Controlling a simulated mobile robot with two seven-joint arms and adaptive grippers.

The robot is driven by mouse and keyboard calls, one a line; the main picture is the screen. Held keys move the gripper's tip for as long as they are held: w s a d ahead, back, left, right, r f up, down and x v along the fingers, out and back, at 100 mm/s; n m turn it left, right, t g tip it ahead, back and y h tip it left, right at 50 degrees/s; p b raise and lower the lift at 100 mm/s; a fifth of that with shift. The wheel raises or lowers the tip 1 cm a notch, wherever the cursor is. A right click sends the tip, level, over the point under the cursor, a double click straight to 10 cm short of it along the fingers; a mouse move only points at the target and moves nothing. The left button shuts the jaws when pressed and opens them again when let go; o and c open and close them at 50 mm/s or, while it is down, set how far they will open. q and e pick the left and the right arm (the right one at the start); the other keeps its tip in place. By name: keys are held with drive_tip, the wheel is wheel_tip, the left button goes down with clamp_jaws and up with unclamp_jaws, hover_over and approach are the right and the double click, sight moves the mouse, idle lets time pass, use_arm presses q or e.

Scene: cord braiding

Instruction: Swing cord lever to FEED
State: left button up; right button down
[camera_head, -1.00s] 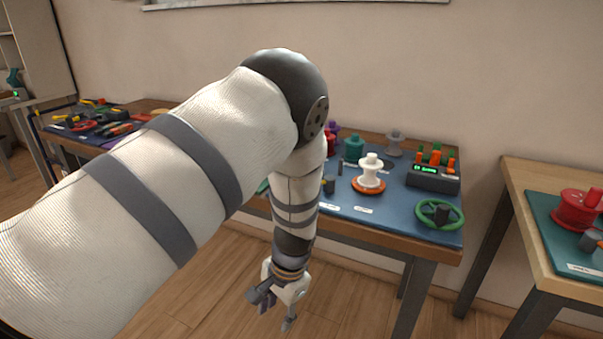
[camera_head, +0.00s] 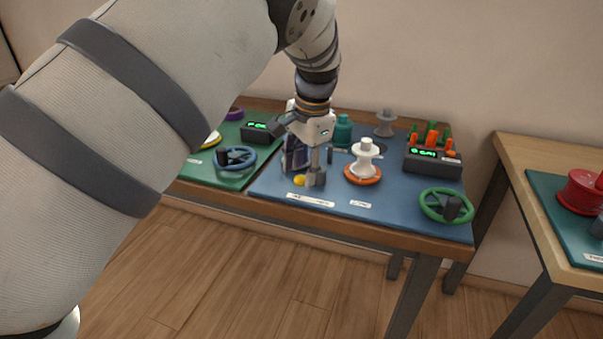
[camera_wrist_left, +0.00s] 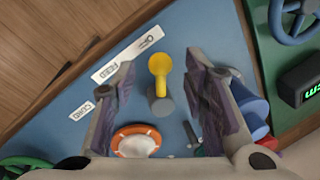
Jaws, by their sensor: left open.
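The cord lever shows in the left wrist view as a yellow knobbed arm (camera_wrist_left: 159,66) on a grey round hub (camera_wrist_left: 162,105). It points toward the table's front edge, with the FEED label (camera_wrist_left: 112,69) to its left. In the head view its yellow knob (camera_head: 300,181) shows low beside the fingers. My left gripper (camera_head: 304,168) is open over the blue mat, fingers down. In the left wrist view its two fingers (camera_wrist_left: 160,78) stand on either side of the lever, with visible gaps. In the head view the fingers partly hide the hub. My right gripper is out of view.
A blue handwheel (camera_head: 235,158) lies left on the green mat. A teal spool (camera_head: 342,131) stands behind.

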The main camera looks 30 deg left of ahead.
use_arm(q)
drive_tip(key=shift+a+f, duration=0.2)
drive_tip(key=shift+f, duration=0.75)
clamp_jaws()
